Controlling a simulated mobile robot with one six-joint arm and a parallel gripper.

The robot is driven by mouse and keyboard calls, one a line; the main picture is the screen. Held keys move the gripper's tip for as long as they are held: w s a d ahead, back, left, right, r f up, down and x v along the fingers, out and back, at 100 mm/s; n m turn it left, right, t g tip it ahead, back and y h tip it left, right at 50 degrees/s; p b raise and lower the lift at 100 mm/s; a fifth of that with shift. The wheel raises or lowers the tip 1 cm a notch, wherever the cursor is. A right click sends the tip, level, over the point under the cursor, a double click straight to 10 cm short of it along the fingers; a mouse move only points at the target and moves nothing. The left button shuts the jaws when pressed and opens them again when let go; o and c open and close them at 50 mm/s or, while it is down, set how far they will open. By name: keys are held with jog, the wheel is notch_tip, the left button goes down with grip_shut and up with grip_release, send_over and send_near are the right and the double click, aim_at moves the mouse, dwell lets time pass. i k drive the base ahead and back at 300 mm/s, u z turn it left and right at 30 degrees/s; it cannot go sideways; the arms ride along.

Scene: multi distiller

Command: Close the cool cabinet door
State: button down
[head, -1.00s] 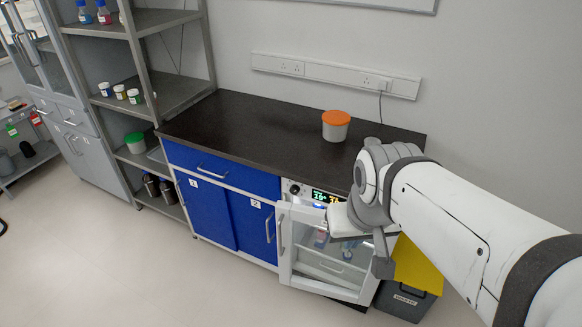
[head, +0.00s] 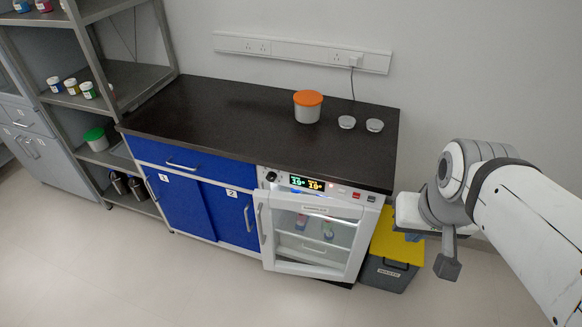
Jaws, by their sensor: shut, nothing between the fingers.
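The cool cabinet (head: 345,190) is a white unit under the dark worktop, with a lit display at its top. Its door (head: 308,268) has a white frame and a glass pane, with a handle (head: 261,223) on its left side. Bottles (head: 302,221) show through the glass. My gripper (head: 412,215) is to the right of the cabinet, apart from the door and empty.
A grey bin with a yellow lid (head: 398,247) stands right of the cabinet, close to my gripper. Blue cupboards (head: 183,205) are on the left. An orange-lidded tub (head: 308,107) and two small round items (head: 374,125) sit on the worktop (head: 220,115). The floor in front is clear.

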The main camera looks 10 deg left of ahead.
aim_at(302, 235)
jog(key=z, duration=0.15)
jog(key=k, duration=0.95)
jog(key=u, duration=0.45)
jog(key=i, duration=1)
jog(key=u, duration=0.05)
